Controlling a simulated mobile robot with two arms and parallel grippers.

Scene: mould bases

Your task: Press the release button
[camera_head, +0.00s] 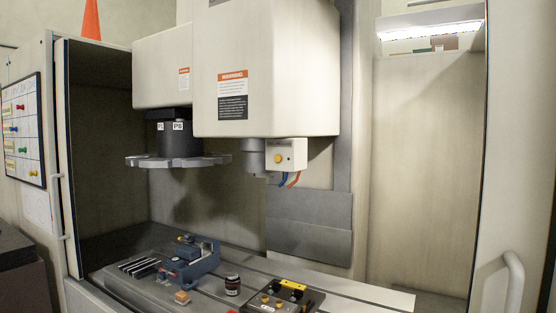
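A round yellow button (278,159) sits on the front of a small white box (288,151) under the machine's spindle head (265,70). It looks like the release button, though no label on it can be read. The box is beside the grey spindle (253,158), with a blue and a red hose below it. Neither of my grippers shows in the head view.
A grey tool carousel (180,160) hangs left of the spindle. On the machine table (340,300) are a blue vise (190,262), a dark jar (233,285), a wooden block (182,297) and a dark fixture (285,298). Door handles (514,280) flank the opening.

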